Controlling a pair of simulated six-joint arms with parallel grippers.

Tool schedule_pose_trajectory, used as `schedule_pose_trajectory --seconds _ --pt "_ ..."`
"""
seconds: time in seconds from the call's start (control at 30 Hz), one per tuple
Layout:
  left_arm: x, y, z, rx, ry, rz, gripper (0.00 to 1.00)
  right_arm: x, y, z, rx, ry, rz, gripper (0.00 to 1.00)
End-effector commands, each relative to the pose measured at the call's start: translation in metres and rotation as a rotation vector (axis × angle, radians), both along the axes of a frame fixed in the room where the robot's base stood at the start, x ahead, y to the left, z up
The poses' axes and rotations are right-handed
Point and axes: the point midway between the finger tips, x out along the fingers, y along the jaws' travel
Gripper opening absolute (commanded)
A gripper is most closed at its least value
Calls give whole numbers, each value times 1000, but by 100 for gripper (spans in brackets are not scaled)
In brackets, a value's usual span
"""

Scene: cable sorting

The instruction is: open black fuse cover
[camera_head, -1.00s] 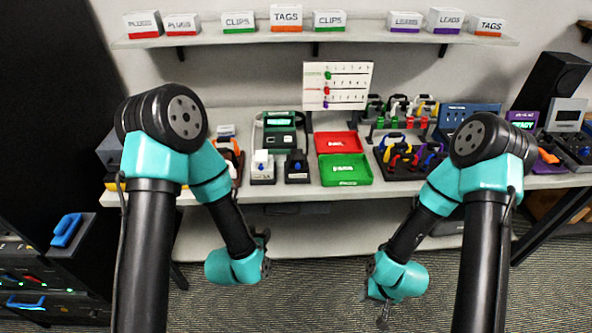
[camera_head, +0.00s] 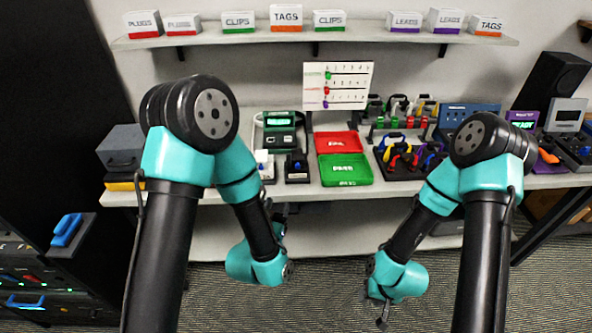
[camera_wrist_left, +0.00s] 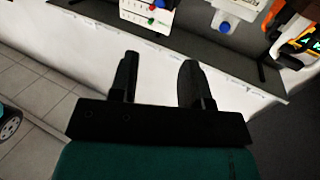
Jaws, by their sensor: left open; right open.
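A small black unit with a blue part on top (camera_head: 297,167) sits on the bench left of the trays; it may be the black fuse cover, but I cannot tell for sure. A similar white unit (camera_head: 265,166) stands just left of it, partly behind my left arm. My left gripper (camera_head: 280,212) is below and in front of the bench edge, mostly hidden by its wrist. In the left wrist view its two black fingers (camera_wrist_left: 160,75) are apart with nothing between them. My right gripper (camera_head: 382,316) hangs low in front of the bench, small and hard to make out, touching nothing visible.
A red tray (camera_head: 337,143) and a green tray (camera_head: 345,171) lie right of the black unit. A device with a green screen (camera_head: 280,128) stands behind it. Colourful connectors on a black rack (camera_head: 405,158) are further right. The bench front edge (camera_head: 330,194) lies beyond my left gripper.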

Motion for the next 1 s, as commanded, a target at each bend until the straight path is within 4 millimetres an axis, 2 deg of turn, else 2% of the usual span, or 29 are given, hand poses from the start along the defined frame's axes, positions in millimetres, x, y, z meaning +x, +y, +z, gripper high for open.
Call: schedule_pose_trajectory --seconds 0.8,1.0 --pt "126 -43 0 -2 -3 1 44 0 0 0 0 0 0 43" --pt "148 -51 0 0 -1 1 44 0 0 0 0 0 0 43"
